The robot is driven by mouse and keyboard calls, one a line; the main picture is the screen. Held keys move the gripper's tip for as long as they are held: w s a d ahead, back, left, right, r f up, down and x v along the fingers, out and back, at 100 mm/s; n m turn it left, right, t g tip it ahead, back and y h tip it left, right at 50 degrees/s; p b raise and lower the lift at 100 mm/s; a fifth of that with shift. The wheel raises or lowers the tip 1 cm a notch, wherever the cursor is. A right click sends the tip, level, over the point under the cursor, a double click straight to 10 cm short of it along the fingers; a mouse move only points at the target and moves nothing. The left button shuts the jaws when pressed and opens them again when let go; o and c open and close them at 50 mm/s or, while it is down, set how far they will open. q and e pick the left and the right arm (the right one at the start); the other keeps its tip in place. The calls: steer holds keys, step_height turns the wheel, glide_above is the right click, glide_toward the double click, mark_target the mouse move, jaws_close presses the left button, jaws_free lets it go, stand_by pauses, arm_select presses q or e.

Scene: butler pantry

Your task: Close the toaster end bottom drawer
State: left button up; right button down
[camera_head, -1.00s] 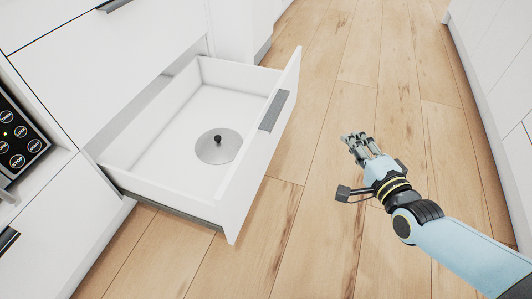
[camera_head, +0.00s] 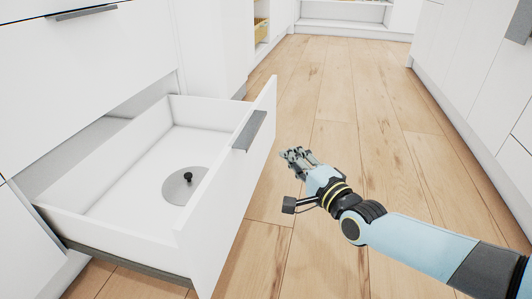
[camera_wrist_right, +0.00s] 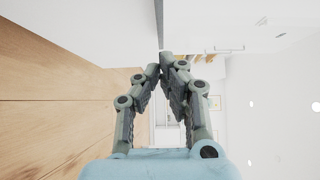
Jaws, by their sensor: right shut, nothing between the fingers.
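The bottom drawer (camera_head: 213,240) is white and stands pulled far out of the cabinet at the left of the head view. Its front faces right and carries a grey bar handle (camera_head: 250,131). A round grey lid with a black knob (camera_head: 183,186) lies on the drawer floor. My right gripper (camera_head: 292,154) is just to the right of the drawer front near the handle, with a gap showing between them. It is shut and empty. In the right wrist view the fingertips (camera_wrist_right: 166,58) meet, with a white panel edge beyond them. My left gripper is not in view.
White cabinet fronts (camera_head: 90,55) rise above the drawer. Another row of white cabinets (camera_head: 480,75) lines the right side. The wooden floor (camera_head: 345,95) between them is clear. Shelves (camera_head: 355,15) stand at the far end.

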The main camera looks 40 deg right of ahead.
mark_target(256, 138)
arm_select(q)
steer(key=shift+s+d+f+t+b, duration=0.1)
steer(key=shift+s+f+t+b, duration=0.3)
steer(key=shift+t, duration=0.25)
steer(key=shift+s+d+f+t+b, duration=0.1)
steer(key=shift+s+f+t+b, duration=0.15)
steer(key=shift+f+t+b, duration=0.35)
arm_select(e)
steer(key=shift+w+a, duration=0.4)
steer(key=shift+w, duration=0.75)
steer(key=shift+w+a, duration=0.35)
steer(key=shift+w, duration=0.75)
steer(key=shift+w+a, duration=0.4)
steer(key=shift+w, duration=0.75)
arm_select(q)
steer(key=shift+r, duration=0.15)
